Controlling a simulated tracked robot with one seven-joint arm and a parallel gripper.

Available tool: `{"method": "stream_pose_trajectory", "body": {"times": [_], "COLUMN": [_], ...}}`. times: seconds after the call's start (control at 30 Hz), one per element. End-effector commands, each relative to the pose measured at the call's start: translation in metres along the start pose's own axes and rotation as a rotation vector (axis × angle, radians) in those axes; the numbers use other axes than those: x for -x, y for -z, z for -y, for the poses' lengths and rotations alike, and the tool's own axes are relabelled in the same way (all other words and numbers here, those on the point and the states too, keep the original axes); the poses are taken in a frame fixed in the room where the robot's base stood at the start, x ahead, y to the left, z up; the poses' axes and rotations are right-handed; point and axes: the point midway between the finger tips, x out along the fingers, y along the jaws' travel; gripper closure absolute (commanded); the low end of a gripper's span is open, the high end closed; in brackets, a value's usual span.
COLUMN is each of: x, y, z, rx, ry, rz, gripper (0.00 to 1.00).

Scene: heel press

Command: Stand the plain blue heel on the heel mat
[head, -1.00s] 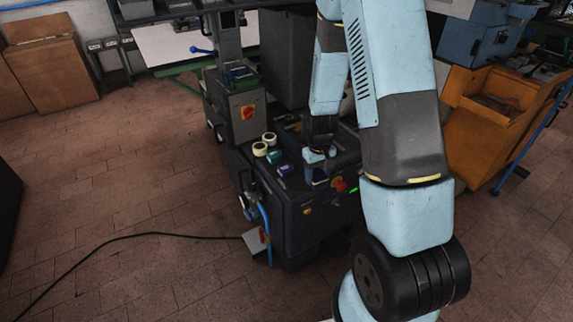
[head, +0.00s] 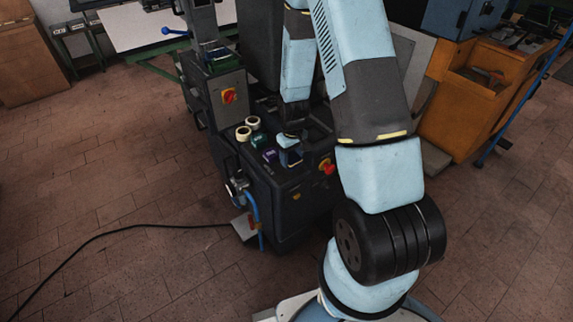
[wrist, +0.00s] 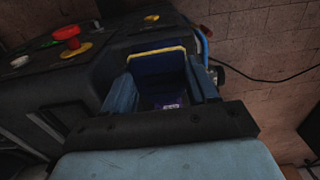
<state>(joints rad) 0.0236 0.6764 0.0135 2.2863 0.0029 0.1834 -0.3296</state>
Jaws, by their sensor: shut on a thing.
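A dark blue block with a yellow edge (wrist: 158,64), which looks like the plain blue heel, is between the two fingers of my gripper (wrist: 163,88) in the wrist view. My gripper is shut on it. In the head view, my gripper (head: 290,150) is low over the front part of the black machine top, just right of a purple block (head: 270,156). The arm hides most of the heel there. I cannot clearly make out the heel mat; a green-edged plate (head: 222,66) sits on the press at the back left.
A teal block (head: 258,140) and two cream rolls (head: 243,133) stand on the machine top left of my gripper. A red knob (head: 327,167) is close on its right. The purple block's pale label (wrist: 169,106) shows below the fingers in the wrist view. A black cable crosses the floor.

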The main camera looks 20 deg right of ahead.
Motion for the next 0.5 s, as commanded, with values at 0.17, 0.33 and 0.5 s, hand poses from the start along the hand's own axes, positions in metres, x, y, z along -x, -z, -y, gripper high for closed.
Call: {"method": "stream_pose_trajectory", "body": {"times": [0.17,0.33,0.5], "x": [-0.025,-0.041,-0.045], "y": [0.019,0.032,0.036], "z": [-0.004,-0.007,-0.008], "rx": [-0.001,-0.002,-0.001], "ry": [0.001,0.001,0.000], "rz": [0.002,0.002,0.001], "gripper": [0.91,0.91,0.91]}}
